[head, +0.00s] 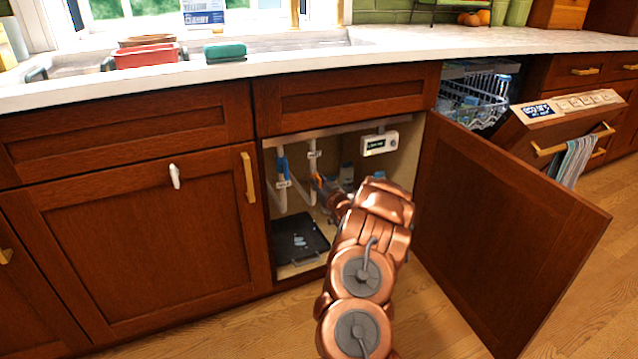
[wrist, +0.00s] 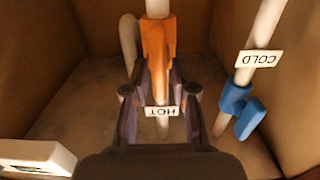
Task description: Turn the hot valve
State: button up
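The hot valve is orange (wrist: 158,40), on a white pipe with a HOT tag (wrist: 162,111) in the wrist view. My gripper (wrist: 158,78) has one finger on each side of the valve's lower part. The fingers stand apart, and I cannot tell whether they touch it. In the head view, the orange valve (head: 316,180) shows inside the open sink cabinet, partly hidden by my gripper (head: 328,192) and arm. The blue cold valve (wrist: 241,110) is on the pipe to the right in the wrist view, beneath a COLD tag (wrist: 257,59).
The open cabinet door (head: 505,225) stands right of my arm. A white box with a display (head: 380,143) hangs on the cabinet's back wall. The dishwasher door (head: 560,125) is partly open at right.

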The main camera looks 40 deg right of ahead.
grip_shut()
jog(key=shift+f, duration=0.1)
